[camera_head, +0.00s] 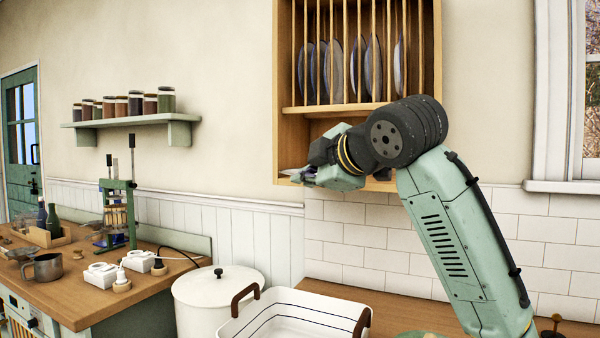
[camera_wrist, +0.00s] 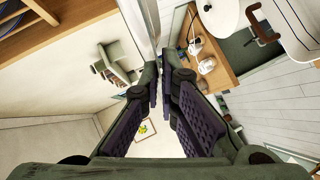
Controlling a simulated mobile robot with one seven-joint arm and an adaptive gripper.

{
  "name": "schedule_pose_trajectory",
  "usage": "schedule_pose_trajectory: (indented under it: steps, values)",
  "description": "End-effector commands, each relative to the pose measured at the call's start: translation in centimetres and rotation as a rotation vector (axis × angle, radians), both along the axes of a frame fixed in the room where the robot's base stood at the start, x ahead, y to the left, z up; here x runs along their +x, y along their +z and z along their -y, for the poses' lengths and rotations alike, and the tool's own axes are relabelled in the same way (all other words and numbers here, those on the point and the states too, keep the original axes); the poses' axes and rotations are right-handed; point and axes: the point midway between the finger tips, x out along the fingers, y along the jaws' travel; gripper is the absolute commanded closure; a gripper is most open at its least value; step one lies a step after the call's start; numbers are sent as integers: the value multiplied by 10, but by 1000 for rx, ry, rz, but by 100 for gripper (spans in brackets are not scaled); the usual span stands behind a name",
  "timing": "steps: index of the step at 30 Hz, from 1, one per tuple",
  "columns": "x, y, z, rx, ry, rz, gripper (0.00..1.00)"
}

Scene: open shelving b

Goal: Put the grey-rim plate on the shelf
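My gripper (camera_head: 302,174) is in front of the lower part of the wooden plate rack, pointing left. A thin pale-grey sliver, seen almost edge-on, sticks out past its fingertips and looks like the grey-rim plate (camera_head: 287,172). In the wrist view the fingertips (camera_wrist: 161,78) are close together, with the plate (camera_wrist: 146,22) showing as a narrow pale strip running up from between them.
A wall shelf (camera_head: 130,121) with several jars is at left. The rack's vertical bars and side panels limit access. The air left of my gripper is clear.

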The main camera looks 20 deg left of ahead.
Motion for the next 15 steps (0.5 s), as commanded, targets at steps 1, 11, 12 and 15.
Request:
schedule_pose_trajectory:
  steps: [1,11,12,15]
  values:
    - [7,2,1,2,-2,0,100]
    - [46,3,2,2,-1,-1,100]
    - [51,3,2,1,-2,-1,100]
    - [63,3,3,1,-2,1,100]
